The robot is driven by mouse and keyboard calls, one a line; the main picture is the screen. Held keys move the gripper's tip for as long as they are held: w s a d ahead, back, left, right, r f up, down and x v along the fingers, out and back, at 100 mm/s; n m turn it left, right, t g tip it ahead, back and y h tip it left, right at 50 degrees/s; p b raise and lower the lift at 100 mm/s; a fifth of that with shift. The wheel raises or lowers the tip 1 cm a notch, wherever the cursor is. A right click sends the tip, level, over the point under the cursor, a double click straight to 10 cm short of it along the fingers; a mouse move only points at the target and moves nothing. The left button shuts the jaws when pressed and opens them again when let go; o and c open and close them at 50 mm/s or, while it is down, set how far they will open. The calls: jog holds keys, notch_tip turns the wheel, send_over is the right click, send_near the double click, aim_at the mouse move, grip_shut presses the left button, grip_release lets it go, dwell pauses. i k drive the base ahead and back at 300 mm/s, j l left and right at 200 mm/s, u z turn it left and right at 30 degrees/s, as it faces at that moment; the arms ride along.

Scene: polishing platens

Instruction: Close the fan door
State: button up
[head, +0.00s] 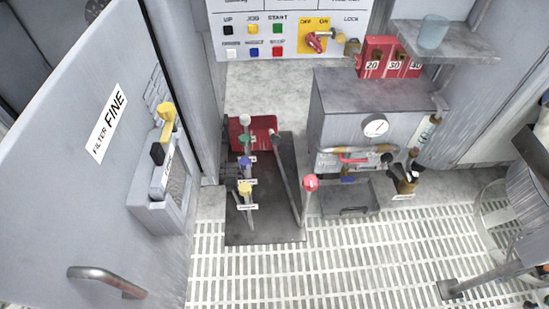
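A large pale grey door-like panel (70,190) fills the left side of the head view. It stands at an angle and bears a white label reading "FILTER FINE" (109,122). A bent metal handle (106,281) is fixed near its bottom. A box with a yellow lever (167,122) and a black knob (157,153) is mounted near its right side. No label reading "fan" shows, so I cannot tell whether this is the fan door, or whether it is latched. My gripper is not in view.
Coloured levers rise from a dark floor plate (262,230). A grey cabinet with a gauge (375,126) stands right of them. A button panel (285,30) is at the back. Slatted floor (350,260) is open in front. A round metal frame (497,222) stands at the right edge.

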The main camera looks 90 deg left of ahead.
aim_at(81, 228)
jog(key=u, duration=3.95)
